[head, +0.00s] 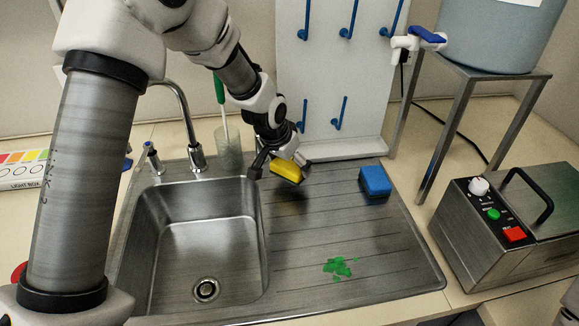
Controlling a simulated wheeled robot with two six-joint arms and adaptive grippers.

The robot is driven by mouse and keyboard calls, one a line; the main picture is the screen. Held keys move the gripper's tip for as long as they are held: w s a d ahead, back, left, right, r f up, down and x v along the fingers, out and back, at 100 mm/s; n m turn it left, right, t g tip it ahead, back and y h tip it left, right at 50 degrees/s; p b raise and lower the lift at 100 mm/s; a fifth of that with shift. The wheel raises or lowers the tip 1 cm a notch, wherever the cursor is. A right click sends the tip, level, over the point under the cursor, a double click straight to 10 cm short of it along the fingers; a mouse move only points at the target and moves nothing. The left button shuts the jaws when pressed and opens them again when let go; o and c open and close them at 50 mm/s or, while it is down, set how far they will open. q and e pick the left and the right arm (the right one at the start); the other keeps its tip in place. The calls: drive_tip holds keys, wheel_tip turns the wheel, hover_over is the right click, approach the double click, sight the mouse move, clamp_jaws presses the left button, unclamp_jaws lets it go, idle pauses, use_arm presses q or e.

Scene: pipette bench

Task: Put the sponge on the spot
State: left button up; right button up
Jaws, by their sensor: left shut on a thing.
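My left gripper (280,168) is shut on a yellow sponge (287,171). It holds the sponge above the ribbed steel drainboard, right of the sink basin's back corner. A dark shadow lies on the drainboard below, so the sponge appears clear of the surface. The spot (338,267) is a patch of bright green blotches on the front part of the drainboard, to the right of the basin. It lies in front of and to the right of the gripper, and nothing covers it.
A blue block (375,182) sits on the drainboard's back right. The sink basin (205,250) is empty, with a tap (196,155) behind. A brush stands in a beaker (229,153). A pegboard (335,80) rises behind; a steel device (510,225) stands right. The drainboard's middle is clear.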

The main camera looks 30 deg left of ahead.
sight(290, 173)
use_arm(q)
drive_tip(key=shift+w+f+p, duration=0.1)
drive_tip(key=shift+f+p, duration=0.2)
drive_tip(key=shift+f, duration=1.5)
drive_tip(key=o, duration=0.6)
drive_tip(key=shift+f, duration=0.15)
drive_tip(key=shift+c, duration=0.2)
drive_tip(key=shift+r, duration=0.3)
drive_tip(key=b+v, duration=0.1)
drive_tip(key=v, duration=1.1)
